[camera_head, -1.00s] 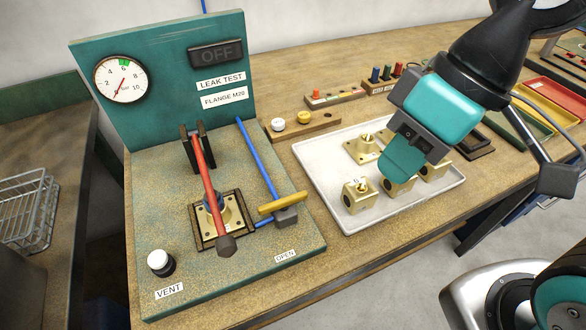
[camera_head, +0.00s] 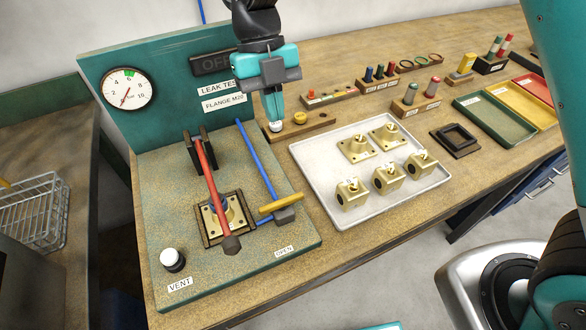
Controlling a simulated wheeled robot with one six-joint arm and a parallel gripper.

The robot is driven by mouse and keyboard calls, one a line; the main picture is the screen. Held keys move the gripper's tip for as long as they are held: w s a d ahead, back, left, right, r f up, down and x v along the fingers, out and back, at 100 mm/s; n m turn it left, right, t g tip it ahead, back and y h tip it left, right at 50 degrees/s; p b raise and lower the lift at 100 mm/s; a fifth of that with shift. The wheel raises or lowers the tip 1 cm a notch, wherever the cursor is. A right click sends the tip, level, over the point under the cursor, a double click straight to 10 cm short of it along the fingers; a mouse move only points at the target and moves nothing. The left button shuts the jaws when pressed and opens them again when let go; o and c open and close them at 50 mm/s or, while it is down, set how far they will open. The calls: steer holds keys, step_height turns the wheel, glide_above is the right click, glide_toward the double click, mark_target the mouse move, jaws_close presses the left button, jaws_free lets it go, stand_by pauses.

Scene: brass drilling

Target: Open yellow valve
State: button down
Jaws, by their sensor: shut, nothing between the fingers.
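The yellow valve handle (camera_head: 281,203) is a short bar on a grey valve body (camera_head: 286,216) at the end of the blue pipe (camera_head: 258,160). It lies roughly crosswise to the pipe, near the label OPEN (camera_head: 284,251) on the green test stand (camera_head: 165,215). My gripper (camera_head: 275,122) points down with its fingers shut and empty. It is behind and above the valve, apart from it, its tips overlapping the white button on the wooden strip in the picture. The gauge (camera_head: 127,90) reads near zero and the display (camera_head: 213,64) shows OFF.
A red lever clamp (camera_head: 212,180) stands left of the blue pipe over a brass flange (camera_head: 238,212). A black and white vent knob (camera_head: 172,259) is at front left. A white tray (camera_head: 320,205) with several brass parts lies right of the stand. A wooden strip (camera_head: 312,129) lies behind.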

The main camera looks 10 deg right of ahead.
mark_target(282, 204)
steer(key=shift+a, duration=0.1)
steer(key=shift+f, duration=0.15)
steer(key=p+x, duration=0.2)
steer(key=x, duration=0.8)
steer(key=shift+s, duration=0.15)
steer(key=shift+s+d+r+p, duration=0.2)
steer(key=shift+s+p, duration=0.1)
steer(key=shift+s, duration=0.3)
steer(key=shift+s+d+r+p, duration=0.1)
steer(key=shift+s+d+p, duration=0.2)
steer(key=shift+s, duration=0.25)
steer(key=shift+s+d+f, duration=0.15)
steer(key=shift+s+f, duration=0.05)
steer(key=shift+s, duration=0.35)
